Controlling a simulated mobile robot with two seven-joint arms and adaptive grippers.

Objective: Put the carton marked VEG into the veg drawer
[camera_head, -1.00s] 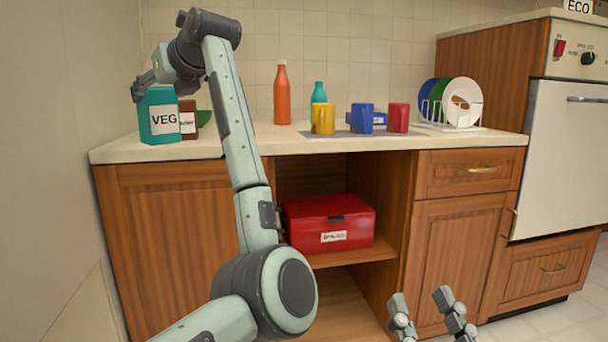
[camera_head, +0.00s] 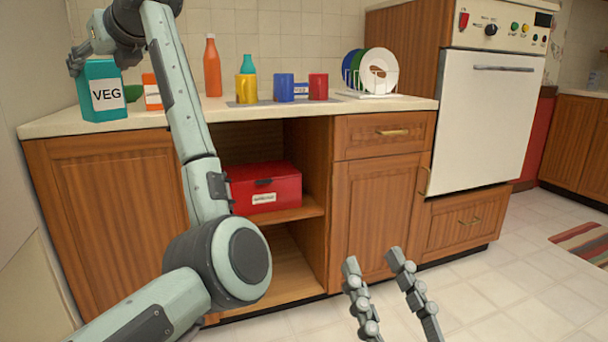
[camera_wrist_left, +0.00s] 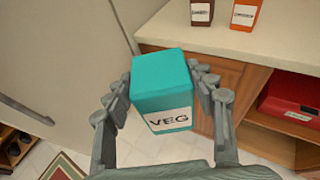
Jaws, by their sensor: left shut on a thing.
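The teal carton marked VEG (camera_head: 103,96) is at the left end in the head view, at the counter's left part. My left gripper (camera_head: 84,60) is shut on it; in the wrist view the carton (camera_wrist_left: 163,90) sits between the two fingers. Whether its base touches the counter is unclear. A shut drawer with a brass handle (camera_head: 385,137) is under the counter's right end. Another shut drawer (camera_head: 465,225) is below the white oven. I see no veg label on either. My right gripper (camera_head: 378,275) is open and empty, low in front of the cabinets.
An orange carton (camera_head: 152,92), an orange bottle (camera_head: 212,66), a teal bottle (camera_head: 247,65), several mugs and a plate rack (camera_head: 378,93) stand on the counter (camera_head: 190,112). A red box (camera_head: 265,186) sits on the open shelf. The floor at right is clear except a striped rug (camera_head: 585,242).

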